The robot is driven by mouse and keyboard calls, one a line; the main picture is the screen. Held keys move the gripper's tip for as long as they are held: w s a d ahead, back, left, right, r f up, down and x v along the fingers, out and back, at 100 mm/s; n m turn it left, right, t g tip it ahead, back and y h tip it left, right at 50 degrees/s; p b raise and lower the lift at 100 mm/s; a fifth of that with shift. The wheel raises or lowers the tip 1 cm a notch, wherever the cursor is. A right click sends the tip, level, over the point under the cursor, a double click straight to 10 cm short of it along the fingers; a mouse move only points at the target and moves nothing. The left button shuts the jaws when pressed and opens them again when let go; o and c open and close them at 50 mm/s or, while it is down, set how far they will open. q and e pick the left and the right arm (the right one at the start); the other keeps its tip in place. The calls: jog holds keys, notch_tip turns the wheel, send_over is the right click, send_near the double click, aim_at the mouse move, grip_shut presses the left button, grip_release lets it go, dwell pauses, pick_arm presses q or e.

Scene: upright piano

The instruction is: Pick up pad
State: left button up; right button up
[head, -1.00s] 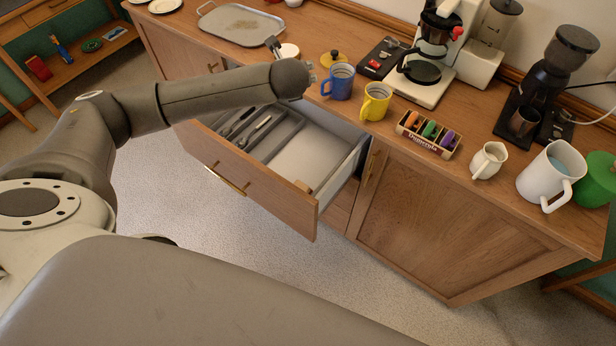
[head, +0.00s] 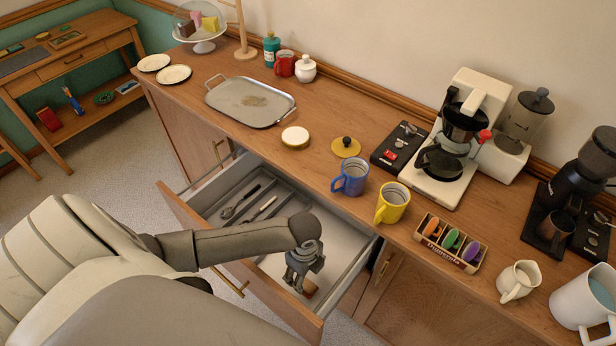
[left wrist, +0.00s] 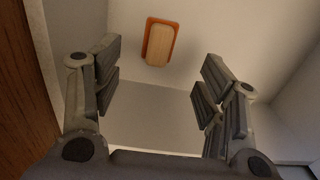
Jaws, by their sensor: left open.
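The pad (head: 309,289) is a small tan block with an orange-brown edge. It lies on the light floor of the open drawer (head: 349,270), near its front right corner. My left gripper (head: 298,280) is low at the drawer's right compartment, beside the pad in the head view, and partly covers it. In the left wrist view the pad (left wrist: 160,42) lies beyond the fingers, between their lines. The left gripper (left wrist: 160,85) is open, with its fingers wide apart and nothing between them. My right gripper is not in view.
The drawer's left compartments hold cutlery (head: 262,208). On the counter above stand a blue mug (head: 353,178), a yellow mug (head: 393,203), a box of coloured items (head: 450,243) and a coffee maker (head: 460,140). The drawer walls stand close around the gripper.

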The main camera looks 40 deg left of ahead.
aim_at(306, 283)
pick_arm(q)
notch_tip(306, 283, down, 2)
jog(key=shift+f, duration=0.55)
jog(key=shift+d+f, duration=0.1)
jog(key=shift+f, duration=0.5)
notch_tip(306, 283, down, 3)
jog(key=shift+d+f, duration=0.1)
jog(key=shift+d, duration=0.05)
jog(key=shift+f, duration=0.5)
jog(key=c, duration=1.1)
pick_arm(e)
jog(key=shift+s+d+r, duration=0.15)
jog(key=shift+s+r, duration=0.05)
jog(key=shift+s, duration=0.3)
